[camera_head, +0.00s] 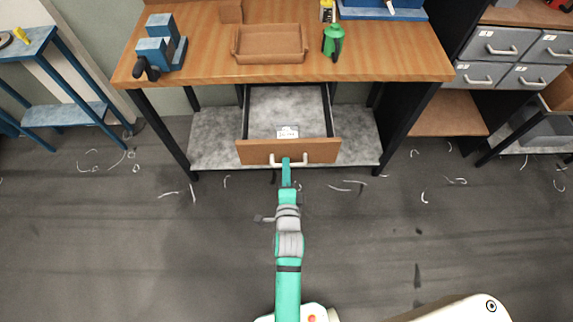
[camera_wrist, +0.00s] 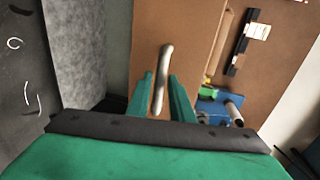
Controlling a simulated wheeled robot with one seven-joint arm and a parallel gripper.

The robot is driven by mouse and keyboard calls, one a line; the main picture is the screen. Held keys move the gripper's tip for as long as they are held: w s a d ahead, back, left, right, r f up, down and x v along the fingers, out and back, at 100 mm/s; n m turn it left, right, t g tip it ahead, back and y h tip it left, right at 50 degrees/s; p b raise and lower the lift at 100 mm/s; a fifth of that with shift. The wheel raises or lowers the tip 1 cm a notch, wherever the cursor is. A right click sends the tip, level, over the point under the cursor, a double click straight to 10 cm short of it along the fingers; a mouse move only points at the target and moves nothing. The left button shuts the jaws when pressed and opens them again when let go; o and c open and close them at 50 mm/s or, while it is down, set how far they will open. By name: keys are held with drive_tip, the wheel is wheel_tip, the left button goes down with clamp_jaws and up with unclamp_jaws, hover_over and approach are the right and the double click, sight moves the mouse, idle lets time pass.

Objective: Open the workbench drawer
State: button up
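The workbench drawer (camera_head: 255,152) has a wooden front and a grey inside, and it stands pulled well out from under the wooden workbench top (camera_head: 385,62). A white label lies in the drawer, which looks otherwise empty. The drawer's pale bar handle (camera_head: 300,162) is on its front. My gripper (camera_head: 286,165) is at the handle, reaching up from below in the head view. The exact contact is partly hidden.
A brown tray (camera_head: 268,60), a green bottle (camera_head: 333,40) and a blue device (camera_head: 162,45) stand on the workbench. A blue stand (camera_head: 65,112) is at left and grey drawers (camera_head: 500,45) are at right. The floor in front is open, with scattered pale scraps.

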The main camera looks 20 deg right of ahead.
drive_tip(key=v, duration=0.9)
idle(0.4)
drive_tip(key=s+a+r+n+y, duration=0.1)
drive_tip(key=s+a+r+n, duration=0.1)
drive_tip(key=s+n, duration=0.5)
drive_tip(key=s+a+r+n+y, duration=0.1)
drive_tip(key=s+a+r+n, duration=0.1)
drive_tip(key=s+a+n, duration=0.2)
drive_tip(key=s+a+r+n+y, duration=0.1)
drive_tip(key=s+a+r+n, duration=0.1)
drive_tip(key=s+n, duration=0.7)
drive_tip(key=shift+s+a+r+n+y, duration=0.35)
drive_tip(key=shift+s+a+n+y, duration=0.05)
drive_tip(key=shift+s+a, duration=0.45)
